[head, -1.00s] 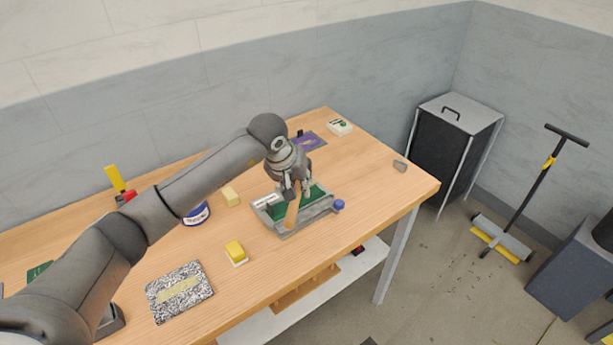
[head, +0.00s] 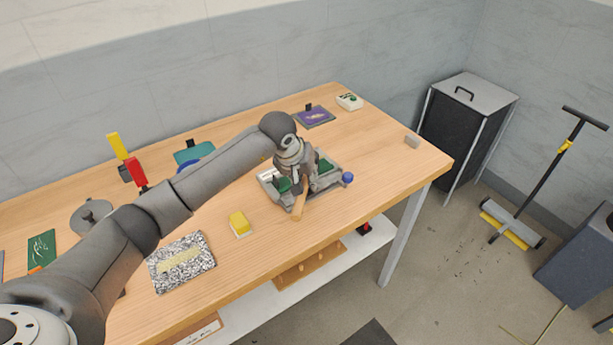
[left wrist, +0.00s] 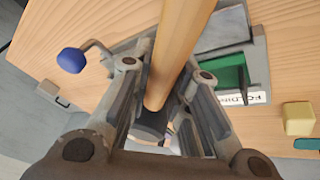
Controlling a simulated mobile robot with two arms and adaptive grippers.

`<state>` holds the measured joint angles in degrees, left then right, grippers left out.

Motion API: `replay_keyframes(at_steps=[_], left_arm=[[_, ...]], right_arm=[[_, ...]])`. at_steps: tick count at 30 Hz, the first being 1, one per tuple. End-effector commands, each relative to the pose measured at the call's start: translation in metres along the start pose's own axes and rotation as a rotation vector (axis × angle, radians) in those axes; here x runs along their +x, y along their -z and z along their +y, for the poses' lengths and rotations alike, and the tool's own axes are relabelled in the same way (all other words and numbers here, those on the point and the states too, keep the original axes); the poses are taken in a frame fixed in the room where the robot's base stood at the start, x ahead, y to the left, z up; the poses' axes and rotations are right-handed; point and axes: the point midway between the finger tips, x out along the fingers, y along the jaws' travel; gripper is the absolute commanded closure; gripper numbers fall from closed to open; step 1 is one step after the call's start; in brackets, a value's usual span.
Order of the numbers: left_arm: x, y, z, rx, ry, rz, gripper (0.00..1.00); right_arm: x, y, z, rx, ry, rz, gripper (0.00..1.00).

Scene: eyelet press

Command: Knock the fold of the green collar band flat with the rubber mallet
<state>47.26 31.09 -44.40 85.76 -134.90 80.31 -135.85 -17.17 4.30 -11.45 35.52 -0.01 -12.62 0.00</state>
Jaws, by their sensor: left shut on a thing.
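My left gripper (head: 297,187) is shut on the wooden handle of the mallet (head: 299,209), over the grey press (head: 327,189) on the workbench. In the left wrist view the mallet's handle (left wrist: 181,40) runs between the fingers to a dark head (left wrist: 150,124), partly hidden by them. Green material, which looks like the collar band (head: 325,165), shows in the press and is partly covered by the gripper. It also appears in the left wrist view (left wrist: 229,75). Whether the mallet head touches it, and the state of the fold, I cannot tell. My right gripper is out of view.
A blue knob (head: 348,178) sticks out at the press's right. A yellow block (head: 239,223) and a speckled board (head: 181,262) lie to the left. A purple mat (head: 315,116) and a white box (head: 349,102) are behind. The right end of the bench is mostly clear.

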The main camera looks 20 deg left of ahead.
Motion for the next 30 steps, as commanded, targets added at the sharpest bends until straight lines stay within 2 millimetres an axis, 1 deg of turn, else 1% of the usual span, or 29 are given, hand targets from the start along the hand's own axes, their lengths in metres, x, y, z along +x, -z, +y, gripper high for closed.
replay_keyframes(at_steps=[1,12,16,24,30], left_arm=[[0.001,0.0,0.0,0.0,-0.001,0.002,1.0],[-0.001,0.001,0.0,-0.001,-0.001,0.002,1.0],[-0.007,0.004,0.002,0.0,-0.002,0.003,1.0],[-0.025,0.011,0.005,0.0,-0.001,0.003,1.0],[-0.027,0.011,0.006,0.0,-0.001,0.001,1.0]], right_arm=[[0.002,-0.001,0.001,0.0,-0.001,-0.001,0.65],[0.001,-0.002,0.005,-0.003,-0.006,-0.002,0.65],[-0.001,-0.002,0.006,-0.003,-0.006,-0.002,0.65],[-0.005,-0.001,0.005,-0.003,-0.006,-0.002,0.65],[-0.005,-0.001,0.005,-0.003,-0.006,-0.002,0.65]])
